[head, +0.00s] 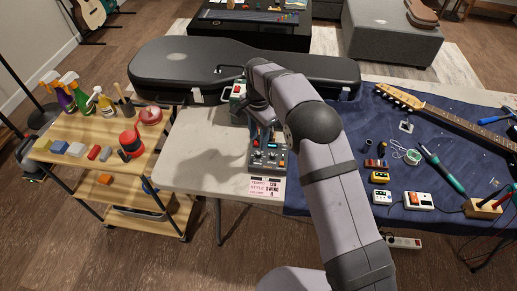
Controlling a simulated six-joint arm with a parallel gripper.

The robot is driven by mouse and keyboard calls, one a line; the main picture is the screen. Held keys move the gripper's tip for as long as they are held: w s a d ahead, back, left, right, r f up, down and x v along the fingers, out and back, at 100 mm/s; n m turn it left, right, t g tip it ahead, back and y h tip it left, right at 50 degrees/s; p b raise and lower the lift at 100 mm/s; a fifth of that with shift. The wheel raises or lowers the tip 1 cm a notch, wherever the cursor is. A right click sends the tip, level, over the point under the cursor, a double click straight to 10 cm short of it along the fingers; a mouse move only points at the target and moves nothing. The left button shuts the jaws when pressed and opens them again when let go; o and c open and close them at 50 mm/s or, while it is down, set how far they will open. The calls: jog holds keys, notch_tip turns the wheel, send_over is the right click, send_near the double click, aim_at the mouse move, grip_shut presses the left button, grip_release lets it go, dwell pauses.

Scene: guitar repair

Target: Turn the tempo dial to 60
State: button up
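A small grey-blue device (268,157) with several knobs and buttons stands near the front of the white table; its dials are too small to read.
A green and white box (237,92) with a red part stands behind my gripper. A black guitar case (190,68) lies behind. A blue cloth (400,225) at right holds small pedals, tools and a guitar neck (450,120). The white table (205,150) is clear left of the device.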

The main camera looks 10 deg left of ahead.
aim_at(259, 153)
jog(key=shift+f+p, duration=0.9)
jog(key=shift+f, duration=2.4)
grip_shut()
